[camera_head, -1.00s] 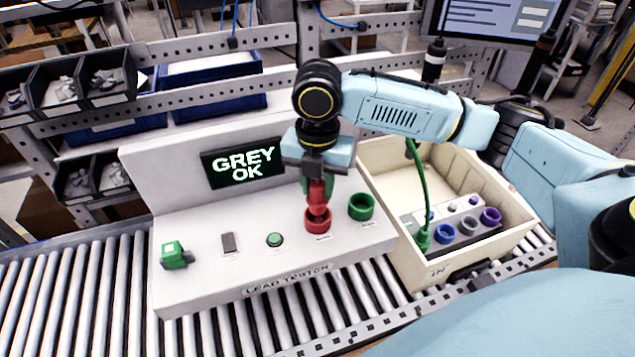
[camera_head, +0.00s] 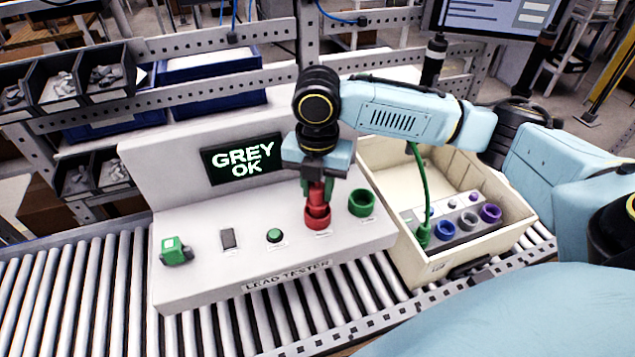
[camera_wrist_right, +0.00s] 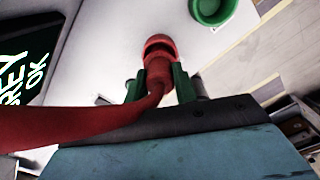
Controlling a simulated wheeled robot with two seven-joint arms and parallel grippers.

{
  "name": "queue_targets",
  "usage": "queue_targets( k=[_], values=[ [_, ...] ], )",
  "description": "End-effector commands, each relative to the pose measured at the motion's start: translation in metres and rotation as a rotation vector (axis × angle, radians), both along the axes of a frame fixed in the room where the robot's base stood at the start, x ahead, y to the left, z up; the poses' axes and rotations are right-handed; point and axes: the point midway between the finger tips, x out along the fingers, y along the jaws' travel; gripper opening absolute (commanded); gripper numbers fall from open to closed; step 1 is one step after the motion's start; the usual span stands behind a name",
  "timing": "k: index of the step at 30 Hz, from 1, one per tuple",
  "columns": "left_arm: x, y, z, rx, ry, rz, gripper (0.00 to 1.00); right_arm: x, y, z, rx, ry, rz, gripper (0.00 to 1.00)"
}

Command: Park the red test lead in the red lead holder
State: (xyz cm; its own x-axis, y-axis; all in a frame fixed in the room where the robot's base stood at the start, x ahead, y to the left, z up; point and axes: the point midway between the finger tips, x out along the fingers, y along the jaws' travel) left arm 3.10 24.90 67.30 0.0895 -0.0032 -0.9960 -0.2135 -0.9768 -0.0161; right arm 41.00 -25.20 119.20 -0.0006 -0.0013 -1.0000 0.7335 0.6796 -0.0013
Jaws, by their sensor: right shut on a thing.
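The red test lead (camera_wrist_right: 158,72) is between the green fingertips of my right gripper (camera_wrist_right: 160,85), which is shut on it. In the head view the lead's red plug (camera_head: 317,193) points down at the red lead holder (camera_head: 318,218), a red ring on the tester's sloped front. The plug's lower end appears at or inside the ring; how deep it sits I cannot tell. The red holder also shows just past the plug in the wrist view (camera_wrist_right: 160,43). The lead's red cable runs off left in the wrist view. My left gripper is not in view.
The green holder (camera_head: 362,203) is just right of the red one. The lead tester (camera_head: 200,285) has a green button (camera_head: 274,236) and a screen (camera_head: 243,160) reading "GREY OK". A cream bin (camera_head: 385,165) with a socket block and green lead (camera_head: 422,185) stands to the right.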

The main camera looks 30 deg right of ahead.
Motion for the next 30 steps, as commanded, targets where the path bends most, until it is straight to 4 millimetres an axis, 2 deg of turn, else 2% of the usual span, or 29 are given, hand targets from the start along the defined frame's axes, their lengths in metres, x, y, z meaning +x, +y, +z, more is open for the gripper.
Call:
queue_targets(
  k=[30],
  values=[
    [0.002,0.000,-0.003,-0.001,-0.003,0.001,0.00,0.000,0.000,-0.023,0.001,-0.001,0.000,0.04]
  ],
)
